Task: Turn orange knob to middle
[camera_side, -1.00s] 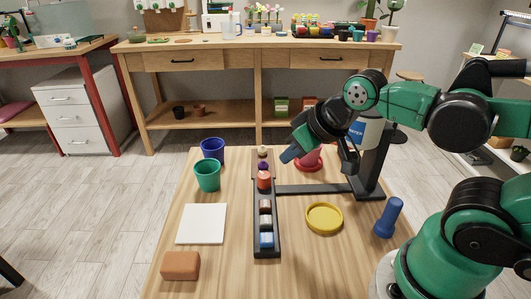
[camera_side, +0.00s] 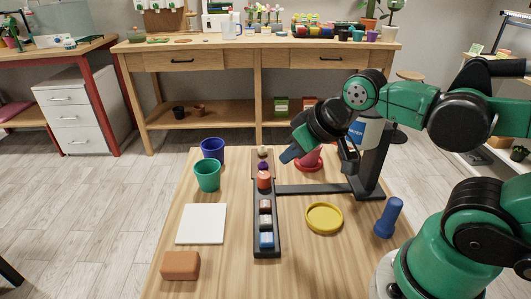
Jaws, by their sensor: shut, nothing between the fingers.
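The orange knob (camera_side: 264,180) sits on a dark narrow panel (camera_side: 265,248) that runs front to back along the middle of the table. A purple knob (camera_side: 263,167) and a pale knob (camera_side: 263,151) are behind it. In front of it are several switches, one brown-and-white (camera_side: 265,206) and one blue-and-white (camera_side: 266,240). My gripper (camera_side: 287,157) is shut and empty, above and to the right of the orange knob, apart from it. The knob's marking is too small to read.
A blue pot (camera_side: 212,149) and a green pot (camera_side: 207,177) stand left of the panel, with a white square (camera_side: 202,224) and a brown block (camera_side: 180,265). A red pot (camera_side: 308,160), a yellow saucer (camera_side: 324,218) and a blue bottle-like object (camera_side: 388,218) are to the right.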

